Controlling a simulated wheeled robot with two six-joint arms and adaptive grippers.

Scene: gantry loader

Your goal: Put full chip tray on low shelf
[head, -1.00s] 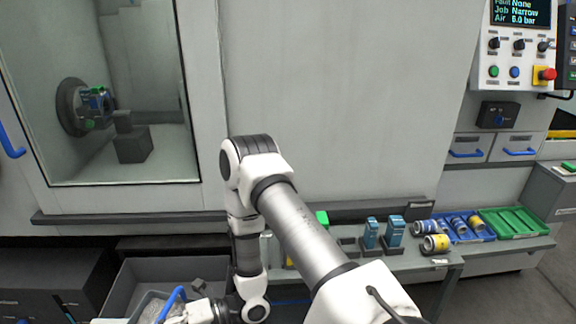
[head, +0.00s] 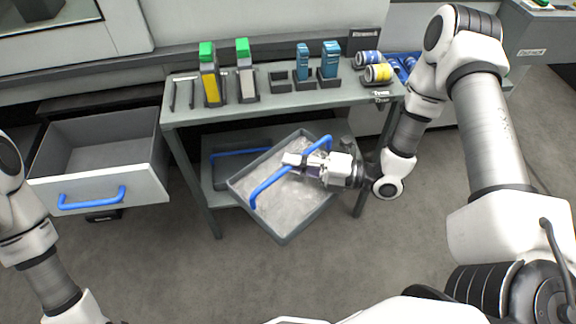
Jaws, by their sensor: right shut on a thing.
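The full chip tray (head: 285,237) is a grey box heaped with pale metal chips, with a blue bar handle across its top. It hangs turned at an angle in front of the bench, partly overlapping the low shelf. My right gripper (head: 302,163) is shut on the tray's handle. The low shelf (head: 222,196) lies under the bench top, and the tray hides its right part. A dark tray-like thing with a blue handle (head: 240,153) shows on the shelf behind the held tray. My left arm shows at the left edge; its gripper is out of frame.
An open, empty grey drawer (head: 100,145) with a blue handle juts out left of the bench. The bench top (head: 270,101) carries green-topped holders, blue boxes and cans. Bench legs (head: 195,190) flank the shelf. The floor in front is clear.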

